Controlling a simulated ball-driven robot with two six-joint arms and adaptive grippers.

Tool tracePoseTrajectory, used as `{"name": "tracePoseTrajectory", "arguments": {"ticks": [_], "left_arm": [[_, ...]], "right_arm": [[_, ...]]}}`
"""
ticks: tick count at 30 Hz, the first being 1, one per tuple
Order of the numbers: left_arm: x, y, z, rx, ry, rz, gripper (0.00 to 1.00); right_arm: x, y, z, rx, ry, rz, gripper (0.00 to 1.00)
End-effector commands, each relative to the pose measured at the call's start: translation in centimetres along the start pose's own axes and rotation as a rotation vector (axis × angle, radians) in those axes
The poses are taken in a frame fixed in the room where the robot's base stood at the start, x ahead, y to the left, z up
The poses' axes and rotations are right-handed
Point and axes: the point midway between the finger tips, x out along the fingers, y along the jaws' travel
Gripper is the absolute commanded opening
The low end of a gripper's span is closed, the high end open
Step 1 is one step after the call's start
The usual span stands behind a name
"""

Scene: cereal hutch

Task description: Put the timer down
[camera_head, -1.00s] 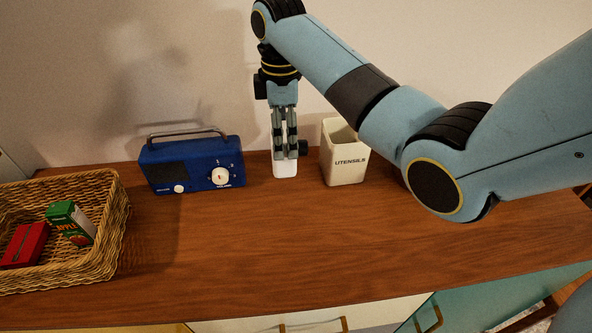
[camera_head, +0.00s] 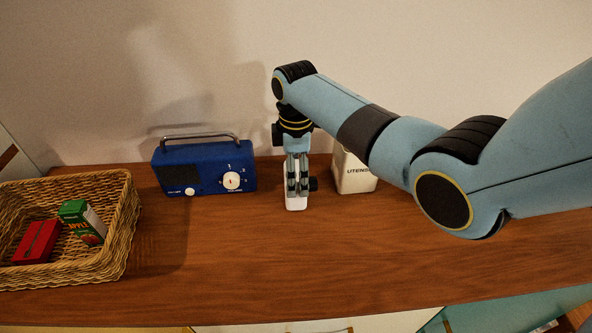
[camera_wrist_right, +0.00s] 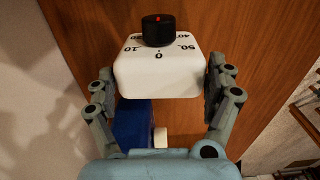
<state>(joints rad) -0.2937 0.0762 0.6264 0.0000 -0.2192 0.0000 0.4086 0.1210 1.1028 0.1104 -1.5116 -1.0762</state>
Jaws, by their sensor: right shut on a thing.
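The timer (camera_head: 296,203) is a white block at the tip of my right gripper (camera_head: 297,184), over or on the wooden counter between the radio and the utensil holder. In the right wrist view the timer (camera_wrist_right: 158,78) shows its black knob with a red mark and printed numbers. The right gripper's fingers (camera_wrist_right: 160,92) are on both sides of it, shut on it. I cannot tell whether the timer touches the counter. My left gripper is out of view.
A blue radio (camera_head: 205,170) stands to the left of the timer. A cream utensil holder (camera_head: 354,178) stands to the right, partly hidden by my arm. A wicker basket (camera_head: 118,240) holds a red item (camera_head: 36,243) and a green carton (camera_head: 82,222). The front counter is clear.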

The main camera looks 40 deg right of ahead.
Motion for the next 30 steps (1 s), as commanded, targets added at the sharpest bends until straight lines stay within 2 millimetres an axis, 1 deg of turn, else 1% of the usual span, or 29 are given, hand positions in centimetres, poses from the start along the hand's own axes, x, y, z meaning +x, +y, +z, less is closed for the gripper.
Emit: {"name": "tracePoseTrajectory", "arguments": {"ticks": [2, 3, 6, 14, 17, 20, 27, 30], "left_arm": [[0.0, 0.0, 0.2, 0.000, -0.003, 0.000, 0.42], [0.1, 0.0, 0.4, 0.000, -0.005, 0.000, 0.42], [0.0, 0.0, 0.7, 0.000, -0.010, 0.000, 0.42], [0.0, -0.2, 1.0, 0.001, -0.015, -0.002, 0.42], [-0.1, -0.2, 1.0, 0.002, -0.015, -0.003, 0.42], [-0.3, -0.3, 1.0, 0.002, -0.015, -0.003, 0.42], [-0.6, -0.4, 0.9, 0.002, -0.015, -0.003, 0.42], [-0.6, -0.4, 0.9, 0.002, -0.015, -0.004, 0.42]], "right_arm": [[0.1, 0.0, 0.0, 0.000, 0.000, 0.000, 0.48], [0.2, 0.0, 0.0, 0.000, 0.000, 0.000, 0.88], [0.1, 0.0, 0.0, 0.000, 0.000, 0.000, 1.00], [0.1, 0.0, 0.0, 0.000, 0.000, 0.000, 1.00], [-0.5, 0.1, 0.0, 0.000, 0.001, 0.002, 1.00], [-2.0, 0.1, 0.0, 0.001, 0.001, 0.004, 1.00], [-7.4, 0.1, 0.0, 0.000, 0.002, 0.005, 1.00], [-9.3, 0.1, 0.0, 0.000, 0.002, 0.004, 1.00]]}}
